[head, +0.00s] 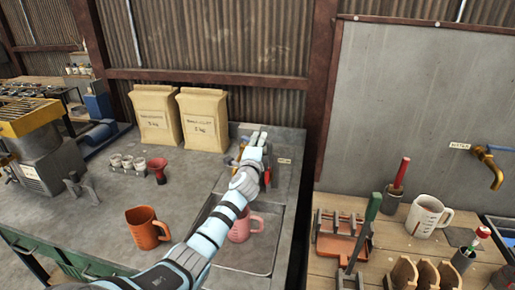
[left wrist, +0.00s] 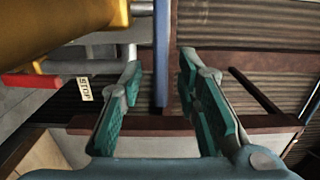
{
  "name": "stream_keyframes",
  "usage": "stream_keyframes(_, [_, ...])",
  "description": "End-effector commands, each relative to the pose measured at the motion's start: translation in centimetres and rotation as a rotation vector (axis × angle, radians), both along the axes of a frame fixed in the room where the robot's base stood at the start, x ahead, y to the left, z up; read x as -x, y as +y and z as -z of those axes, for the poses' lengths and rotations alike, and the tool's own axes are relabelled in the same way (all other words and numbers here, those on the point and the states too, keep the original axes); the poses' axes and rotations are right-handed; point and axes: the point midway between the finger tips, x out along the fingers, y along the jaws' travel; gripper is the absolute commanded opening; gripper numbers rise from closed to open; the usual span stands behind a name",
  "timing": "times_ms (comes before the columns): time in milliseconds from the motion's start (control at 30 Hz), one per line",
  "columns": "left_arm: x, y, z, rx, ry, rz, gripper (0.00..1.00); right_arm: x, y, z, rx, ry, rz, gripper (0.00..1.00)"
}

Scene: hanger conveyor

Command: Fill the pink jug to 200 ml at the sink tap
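The pink jug (head: 242,228) stands in the sink (head: 262,262), partly hidden behind my left arm; its water level cannot be read. My left gripper (head: 259,139) is over the back of the sink, beside the yellow tap (head: 238,153), which my arm mostly hides. In the left wrist view, the gripper (left wrist: 162,105) has its teal fingers apart. A blue bar (left wrist: 161,55) shows between and beyond them, not clamped. The tap's yellow body (left wrist: 60,25) fills the upper left, with a red bar (left wrist: 18,82) below it. My right gripper is out of view.
An orange jug (head: 147,228) stands left of the sink. Two paper sacks (head: 155,118) are at the wall, with a red funnel-like piece (head: 157,170) and small cups in front. A wooden bench at right holds a white jug (head: 427,217) below another yellow tap (head: 489,160).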

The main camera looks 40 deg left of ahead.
Motion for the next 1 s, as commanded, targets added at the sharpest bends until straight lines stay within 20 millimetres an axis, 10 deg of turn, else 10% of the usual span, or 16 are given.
stream_keyframes(500, [9.9,-5.1,0.1,0.001,0.002,0.003,0.3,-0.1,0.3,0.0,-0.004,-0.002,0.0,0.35])
stream_keyframes(1000, [10.4,-5.4,0.1,0.0,0.001,0.001,0.3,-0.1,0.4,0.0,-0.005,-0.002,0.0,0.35])
